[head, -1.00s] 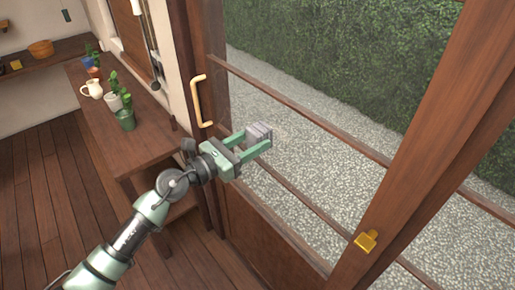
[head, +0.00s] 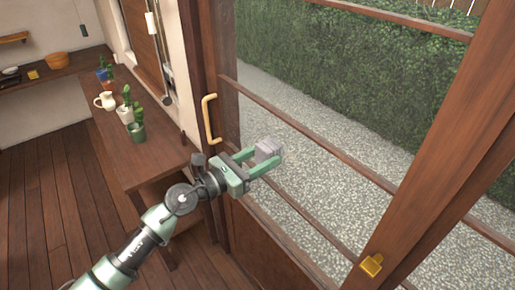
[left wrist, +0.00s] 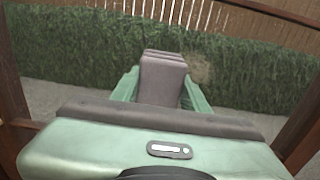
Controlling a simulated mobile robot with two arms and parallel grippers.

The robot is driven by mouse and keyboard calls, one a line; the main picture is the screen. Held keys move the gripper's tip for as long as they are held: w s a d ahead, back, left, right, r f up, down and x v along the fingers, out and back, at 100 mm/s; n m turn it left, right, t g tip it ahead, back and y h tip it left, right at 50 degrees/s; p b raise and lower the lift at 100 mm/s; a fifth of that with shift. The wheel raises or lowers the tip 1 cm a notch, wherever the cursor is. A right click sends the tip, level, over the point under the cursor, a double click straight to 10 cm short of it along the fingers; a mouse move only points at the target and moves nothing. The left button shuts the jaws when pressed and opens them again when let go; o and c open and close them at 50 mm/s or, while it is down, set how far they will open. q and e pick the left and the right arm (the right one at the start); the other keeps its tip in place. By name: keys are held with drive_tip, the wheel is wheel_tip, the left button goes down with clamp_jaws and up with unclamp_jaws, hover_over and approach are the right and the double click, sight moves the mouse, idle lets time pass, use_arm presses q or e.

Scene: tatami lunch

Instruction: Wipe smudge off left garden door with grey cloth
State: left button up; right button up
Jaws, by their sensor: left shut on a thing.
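The grey cloth (head: 268,149) is a small folded block held between the fingers of my left gripper (head: 265,159). In the left wrist view the cloth (left wrist: 162,80) stands upright between the two green fingers. The garden door (head: 262,243) has brown wood framing, large glass panes and a tan handle (head: 209,118). The cloth is in front of the glass, right of the handle; I cannot tell whether it touches. A faint brownish smudge (left wrist: 199,69) shows just right of the cloth in the left wrist view. My right gripper is out of view.
A wooden bench (head: 155,155) with potted cacti (head: 137,128) and a white jug (head: 105,101) stands left of the door. A brass latch (head: 371,266) sits on the door's right stile. Behind the glass are gravel and a hedge. The floor at left is clear.

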use_arm(q)
drive_tip(key=shift+s+d+p, duration=0.4)
drive_tip(key=shift+s+d, duration=0.15)
drive_tip(key=shift+s, duration=0.1)
drive_tip(key=shift+s+d+r+p, duration=0.15)
drive_tip(key=shift+s+d+p, duration=0.3)
drive_tip(key=shift+s+p, duration=0.25)
drive_tip(key=shift+s+d+p, duration=0.65)
drive_tip(key=shift+s+p, duration=0.05)
drive_tip(key=shift+s, duration=0.1)
drive_tip(key=shift+s+d+p, duration=0.35)
drive_tip(key=shift+s+p, duration=0.2)
drive_tip(key=shift+p, duration=0.1)
drive_tip(key=shift+s+d+p, duration=0.45)
drive_tip(key=shift+s+d, duration=0.05)
drive_tip(key=shift+s, duration=0.2)
drive_tip(key=shift+s+d, duration=0.15)
drive_tip(key=shift+s, duration=0.1)
drive_tip(key=shift+f, duration=0.2)
